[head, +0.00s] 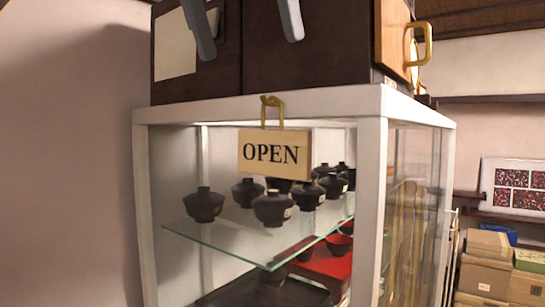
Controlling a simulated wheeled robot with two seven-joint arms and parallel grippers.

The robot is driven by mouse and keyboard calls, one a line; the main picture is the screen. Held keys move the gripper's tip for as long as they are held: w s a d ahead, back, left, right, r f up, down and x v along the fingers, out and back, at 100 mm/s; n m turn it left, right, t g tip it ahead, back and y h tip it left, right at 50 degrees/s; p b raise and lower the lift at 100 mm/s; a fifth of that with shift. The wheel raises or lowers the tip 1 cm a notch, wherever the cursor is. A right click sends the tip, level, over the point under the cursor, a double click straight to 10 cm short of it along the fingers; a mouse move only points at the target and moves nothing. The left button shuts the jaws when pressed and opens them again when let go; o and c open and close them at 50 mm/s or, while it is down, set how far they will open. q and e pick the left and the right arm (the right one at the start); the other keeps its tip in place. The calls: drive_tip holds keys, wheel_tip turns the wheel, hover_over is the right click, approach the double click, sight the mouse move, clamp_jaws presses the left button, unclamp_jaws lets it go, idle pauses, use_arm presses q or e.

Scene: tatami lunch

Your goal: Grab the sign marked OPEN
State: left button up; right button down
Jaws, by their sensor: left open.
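The sign marked OPEN (275,154) is a pale wooden plate with black letters. It hangs upright from a brass-coloured hook (271,101) at the top front edge of the white display cabinet (262,106). My left gripper (251,47) shows at the top of the head view as two grey fingers pointing down, spread apart with nothing between them. In the picture it is above the sign and the hook, apart from both. The rest of this gripper is cut off by the top edge. My right gripper is not in view.
Several dark lidded bowls (204,205) stand on the cabinet's glass shelf (240,247) behind the sign. Cardboard boxes (484,275) are stacked at right. The wall at left is bare.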

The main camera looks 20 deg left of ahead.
use_arm(q)
hover_over(269, 145)
drive_tip(key=s, duration=0.2)
drive_tip(key=f, duration=0.9)
drive_tip(key=shift+a, duration=0.35)
drive_tip(key=shift+p, duration=0.35)
drive_tip(key=shift+p+x, duration=0.6)
drive_tip(key=shift+x, duration=0.35)
drive_tip(key=shift+p+x, duration=0.35)
drive_tip(key=shift+x, duration=0.65)
drive_tip(key=shift+w+f, duration=0.15)
drive_tip(key=shift+f, duration=0.5)
drive_tip(key=c, duration=0.7)
drive_tip(key=shift+c, duration=0.2)
